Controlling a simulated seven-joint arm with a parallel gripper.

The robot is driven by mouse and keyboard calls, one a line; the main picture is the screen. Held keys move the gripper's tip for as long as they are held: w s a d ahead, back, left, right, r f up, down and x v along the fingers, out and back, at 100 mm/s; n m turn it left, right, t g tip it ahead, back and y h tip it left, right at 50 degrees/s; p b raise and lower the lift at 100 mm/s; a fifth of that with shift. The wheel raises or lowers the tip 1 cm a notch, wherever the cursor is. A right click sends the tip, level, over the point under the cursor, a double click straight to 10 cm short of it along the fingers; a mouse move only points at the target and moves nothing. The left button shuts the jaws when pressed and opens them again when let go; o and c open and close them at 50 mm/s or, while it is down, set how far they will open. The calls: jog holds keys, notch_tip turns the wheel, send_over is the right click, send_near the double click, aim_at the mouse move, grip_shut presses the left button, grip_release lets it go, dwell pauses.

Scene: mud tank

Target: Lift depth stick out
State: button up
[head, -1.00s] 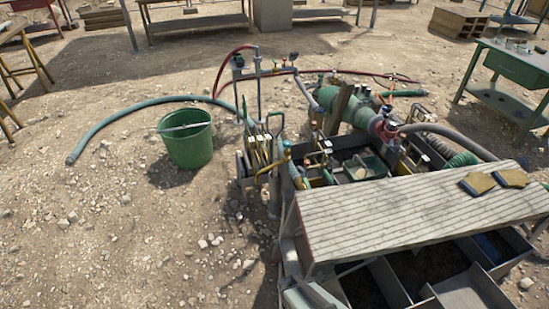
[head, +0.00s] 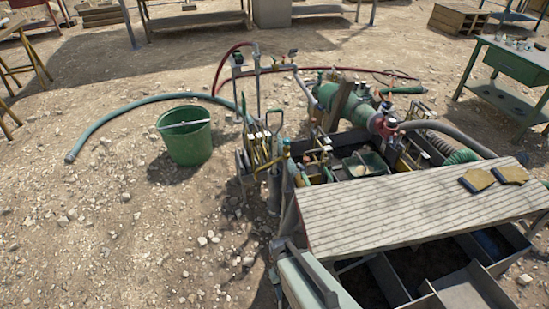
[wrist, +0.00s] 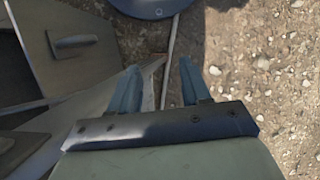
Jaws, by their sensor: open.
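Several thin upright yellow and dark sticks (head: 258,150) stand close together at the tank's left end in the head view. I cannot tell which of them is the depth stick. My gripper (wrist: 160,86) is open in the wrist view, its two blue fingers apart. A thin pale rod (wrist: 173,45) shows beyond the fingers, running up to a dark round object (wrist: 150,8). It is not clear what the rod is, and nothing appears gripped. In the head view part of my arm is at the bottom, left of the slatted board; the fingers are not visible there.
Pipes and a green pump (head: 340,97) crowd the back. Gravel at left is open.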

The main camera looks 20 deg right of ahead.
jog(key=w+r+m+t, duration=0.1)
jog(key=w+r+t, duration=0.1)
jog(key=w+r, duration=0.55)
jog(key=w+r+t, duration=0.1)
jog(key=w+r, duration=0.3)
jog(key=w, duration=0.7)
jog(key=m+t, duration=0.4)
jog(key=m, duration=1.3)
send_near(273, 111)
jog(key=x, duration=0.5)
jog(key=shift+w+d, duration=0.2)
jog(key=shift+d, duration=0.1)
jog(key=shift+x, duration=2.8)
jog(key=shift+w+a+r, duration=0.1)
jog(key=shift+w+a, duration=0.05)
jog(key=shift+w, duration=0.05)
grip_shut()
